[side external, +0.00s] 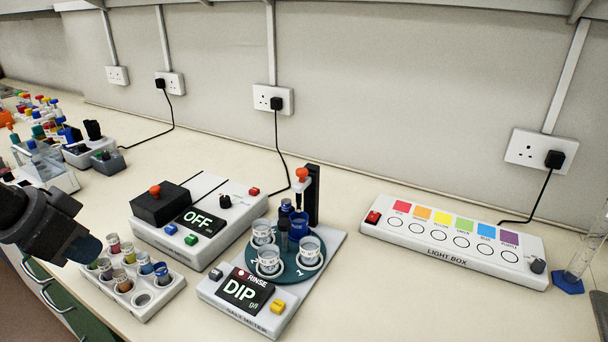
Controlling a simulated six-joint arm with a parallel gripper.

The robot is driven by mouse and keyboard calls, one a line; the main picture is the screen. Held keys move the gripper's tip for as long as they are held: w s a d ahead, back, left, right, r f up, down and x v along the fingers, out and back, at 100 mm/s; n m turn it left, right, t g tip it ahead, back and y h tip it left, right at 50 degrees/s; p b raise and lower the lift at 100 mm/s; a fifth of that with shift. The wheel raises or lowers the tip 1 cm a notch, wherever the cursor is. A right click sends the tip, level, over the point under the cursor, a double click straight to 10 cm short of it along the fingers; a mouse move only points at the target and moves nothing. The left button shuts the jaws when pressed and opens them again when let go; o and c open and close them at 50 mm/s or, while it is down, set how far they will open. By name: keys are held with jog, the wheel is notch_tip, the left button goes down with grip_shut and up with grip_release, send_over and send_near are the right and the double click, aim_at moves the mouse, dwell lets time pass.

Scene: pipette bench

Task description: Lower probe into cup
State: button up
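The salt meter (229,312) stands at front centre, its display (243,290) reading "DIP g/l" below a "RINSE" label with a red lamp. Its teal turntable (287,279) carries clear cups, one at front left (268,263), one at right (309,251), one at back left (262,232). A black post (314,190) at the back holds a white probe head with an orange knob (302,174). The probe's tip is hard to make out near a blue vessel (299,222) below. My gripper (84,249) is at the left, away from the meter; its fingers are not clear.
A rack of colour-capped vials (144,300) lies close to my gripper. An instrument reading "OFF" (197,222) sits behind the rack. A light box (443,250) and a glass cylinder (580,260) stand at right. Bench between salt meter and light box is clear.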

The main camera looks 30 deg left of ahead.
jog(key=shift+o, duration=0.6)
jog(key=shift+w+d+r, duration=0.1)
jog(key=shift+w+d, duration=0.05)
jog(key=shift+d, duration=0.05)
jog(key=o, duration=0.5)
jog(key=w+d+n+h, duration=0.1)
jog(key=n, duration=0.1)
jog(key=w+d+r+n+h, duration=0.1)
jog(key=w, duration=0.1)
jog(key=w+d+n+h, duration=0.2)
jog(key=shift+w+d+r+n+g, duration=0.1)
jog(key=shift+w+r+n+g, duration=0.05)
jog(key=shift+r+n+g, duration=0.2)
jog(key=shift+c, duration=0.2)
jog(key=shift+o, duration=1.4)
jog(key=w+d+r+n+h, duration=0.1)
jog(key=w+d+n+h, duration=0.1)
jog(key=w+n, duration=0.3)
jog(key=shift+w+r+n+h, duration=0.25)
jog(key=shift+w+n+h, duration=0.15)
jog(key=shift+w, duration=0.25)
jog(key=n+t+h, duration=0.3)
jog(key=n+t, duration=0.2)
jog(key=n, duration=1.1)
send_near(297, 171)
jog(key=shift+m+g, duration=0.25)
jog(key=x, duration=0.9)
jog(key=shift+w+r, duration=0.15)
jog(key=shift+w, duration=0.05)
grip_shut()
